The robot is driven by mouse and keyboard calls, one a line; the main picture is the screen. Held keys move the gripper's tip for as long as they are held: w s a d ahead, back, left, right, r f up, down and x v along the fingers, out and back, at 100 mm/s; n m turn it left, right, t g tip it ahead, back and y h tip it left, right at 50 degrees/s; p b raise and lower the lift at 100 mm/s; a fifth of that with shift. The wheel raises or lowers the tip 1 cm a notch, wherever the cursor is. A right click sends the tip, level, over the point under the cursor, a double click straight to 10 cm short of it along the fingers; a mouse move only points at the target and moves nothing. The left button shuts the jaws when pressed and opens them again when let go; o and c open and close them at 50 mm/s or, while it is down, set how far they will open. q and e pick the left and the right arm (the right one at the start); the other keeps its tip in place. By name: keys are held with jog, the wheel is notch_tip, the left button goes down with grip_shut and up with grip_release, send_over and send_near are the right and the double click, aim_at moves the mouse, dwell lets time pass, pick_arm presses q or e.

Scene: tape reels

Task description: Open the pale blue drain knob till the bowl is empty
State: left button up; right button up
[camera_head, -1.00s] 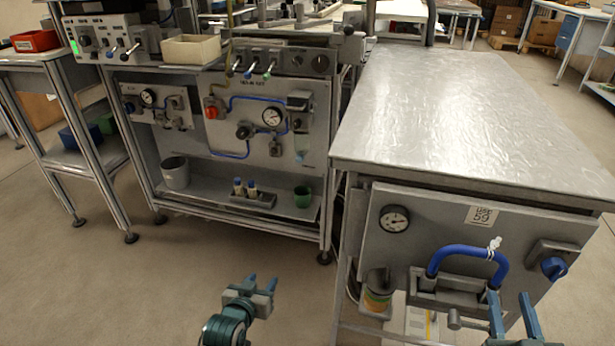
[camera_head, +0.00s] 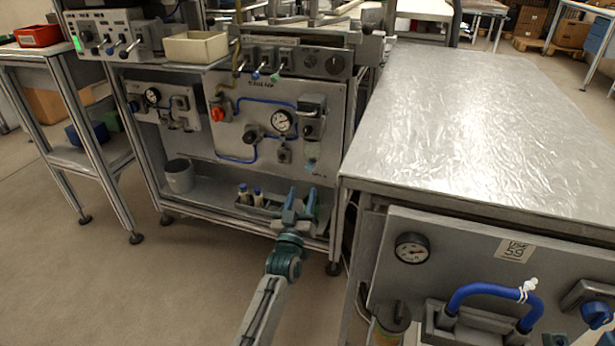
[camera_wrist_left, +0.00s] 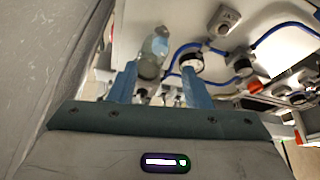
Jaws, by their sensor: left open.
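The filter bowl (camera_head: 311,148) hangs at the right side of the upright panel in the head view, with the pale blue drain knob (camera_head: 310,164) at its lower end. My left gripper (camera_head: 301,197) is open and empty, below the knob in the picture and apart from it. In the left wrist view, the bowl (camera_wrist_left: 148,68) and pale blue knob (camera_wrist_left: 158,43) appear between and beyond the open fingers (camera_wrist_left: 158,72). The liquid level in the bowl is too small to tell.
A metal-topped bench (camera_head: 470,130) stands close on the right, with a gauge (camera_head: 412,248) and blue hose (camera_head: 490,292) on its front. Floor is clear at lower left.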

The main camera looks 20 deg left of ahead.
aim_at(308, 170)
pick_arm(q)
jog(key=x, duration=0.7)
jog(key=shift+f+b, duration=0.1)
jog(key=shift+b, duration=0.3)
grip_shut()
